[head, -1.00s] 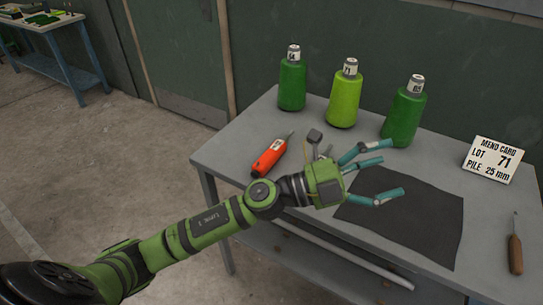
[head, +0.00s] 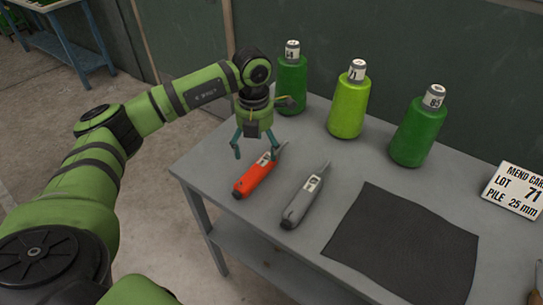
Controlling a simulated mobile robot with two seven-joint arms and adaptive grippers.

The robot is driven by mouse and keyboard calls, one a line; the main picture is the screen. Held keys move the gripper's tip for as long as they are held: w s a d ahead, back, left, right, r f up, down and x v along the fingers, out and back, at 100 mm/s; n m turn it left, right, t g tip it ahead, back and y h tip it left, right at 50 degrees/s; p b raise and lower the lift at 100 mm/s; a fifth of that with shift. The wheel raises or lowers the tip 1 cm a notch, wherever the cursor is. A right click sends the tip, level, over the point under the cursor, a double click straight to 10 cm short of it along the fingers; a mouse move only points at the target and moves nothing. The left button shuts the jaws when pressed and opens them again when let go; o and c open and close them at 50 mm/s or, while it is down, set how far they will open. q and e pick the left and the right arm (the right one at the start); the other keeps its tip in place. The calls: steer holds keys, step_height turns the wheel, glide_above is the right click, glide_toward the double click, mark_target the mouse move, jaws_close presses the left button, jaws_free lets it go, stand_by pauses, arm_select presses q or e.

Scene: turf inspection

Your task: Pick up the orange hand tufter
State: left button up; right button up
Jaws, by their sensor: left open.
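The orange hand tufter (head: 256,177) lies on the grey table near its left edge, its metal tip toward the back right. My left gripper (head: 255,153) points down just above the tufter's far half, with teal fingers spread apart and nothing between them. From this view I cannot tell whether the fingers touch the tufter. A grey hand tufter (head: 303,203) of similar shape lies to the right of the orange one, apart from it. My right gripper is out of view.
Three thread cones stand at the back: dark green (head: 291,84), lime (head: 347,105) and green (head: 417,135). A dark mat (head: 403,243) covers the front right of the table (head: 268,228). A lot card (head: 515,190) stands at the right. A tool handle shows at the right edge.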

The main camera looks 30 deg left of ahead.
mark_target(255, 166)
arm_select(q)
steer(key=shift+a+f, duration=0.1)
steer(key=shift+f, duration=0.05)
steer(key=f+p, duration=0.1)
steer(key=s+f+p, duration=0.2)
steer(key=shift+f, duration=0.25)
steer(key=shift+w+f, duration=0.25)
steer(key=shift+f, duration=1.1)
steer(key=c, duration=1.2)
steer(key=shift+d, duration=0.2)
steer(key=c, duration=0.5)
steer(key=shift+o, duration=0.2)
steer(key=shift+r, duration=0.1)
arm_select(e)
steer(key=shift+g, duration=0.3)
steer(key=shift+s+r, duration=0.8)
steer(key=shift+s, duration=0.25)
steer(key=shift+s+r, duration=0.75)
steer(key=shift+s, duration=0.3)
